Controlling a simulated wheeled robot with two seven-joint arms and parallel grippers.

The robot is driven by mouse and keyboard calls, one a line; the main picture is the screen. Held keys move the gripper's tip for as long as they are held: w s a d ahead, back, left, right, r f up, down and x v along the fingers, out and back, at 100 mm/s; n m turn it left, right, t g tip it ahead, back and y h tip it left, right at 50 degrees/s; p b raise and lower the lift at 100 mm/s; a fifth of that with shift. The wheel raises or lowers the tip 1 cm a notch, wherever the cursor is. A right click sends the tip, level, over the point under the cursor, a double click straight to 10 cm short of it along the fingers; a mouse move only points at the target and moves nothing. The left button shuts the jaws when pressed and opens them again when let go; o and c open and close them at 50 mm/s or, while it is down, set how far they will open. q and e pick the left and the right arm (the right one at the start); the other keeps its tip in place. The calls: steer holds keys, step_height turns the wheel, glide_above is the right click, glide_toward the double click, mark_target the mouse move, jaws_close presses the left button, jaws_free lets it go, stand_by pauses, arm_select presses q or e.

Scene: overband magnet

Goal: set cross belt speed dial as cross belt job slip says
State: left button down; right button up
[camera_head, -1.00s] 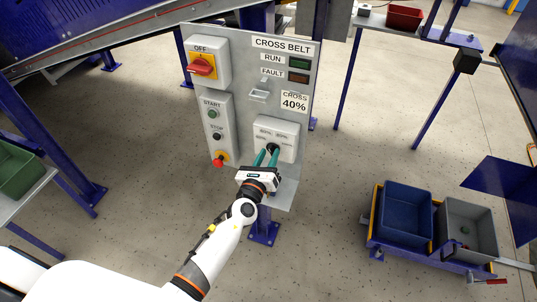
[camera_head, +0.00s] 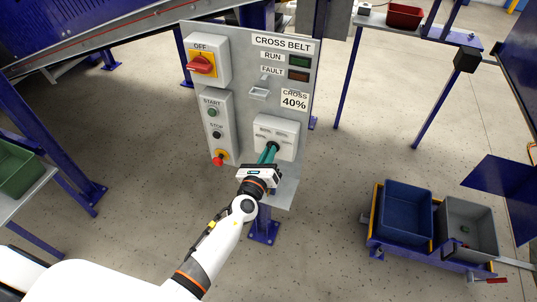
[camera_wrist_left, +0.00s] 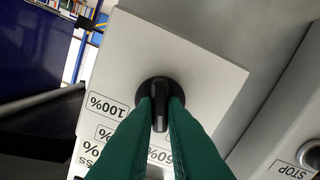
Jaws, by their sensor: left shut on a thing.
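The grey cross belt control panel (camera_head: 245,40) stands ahead. The job slip (camera_head: 294,101) on it reads "CROSS 40%". Below the slip is the pale dial box (camera_head: 288,135) with percent labels. My left gripper (camera_head: 271,149) is shut on the black speed dial. In the left wrist view the green fingers (camera_wrist_left: 161,115) hold the pointer of the dial (camera_wrist_left: 158,92) from both sides. Labels reading 100% (camera_wrist_left: 107,104) and 60% (camera_wrist_left: 160,156) show there; other labels are partly hidden by the fingers. My right gripper is out of view.
On the panel are the red OFF switch (camera_head: 201,64), the START button (camera_head: 212,112), the STOP button (camera_head: 216,135) and a red emergency button (camera_head: 219,159). A RUN lamp (camera_head: 299,62) and FAULT lamp (camera_head: 298,75) sit above. Blue (camera_head: 405,190) and grey (camera_head: 470,210) bins stand at right.

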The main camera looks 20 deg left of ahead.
arm_select(q)
steer(key=shift+a+f+n+b, duration=0.1)
steer(key=shift+n+b, duration=1.2)
steer(key=shift+n, duration=2.1)
steer(key=c, duration=1.5)
jaws_free()
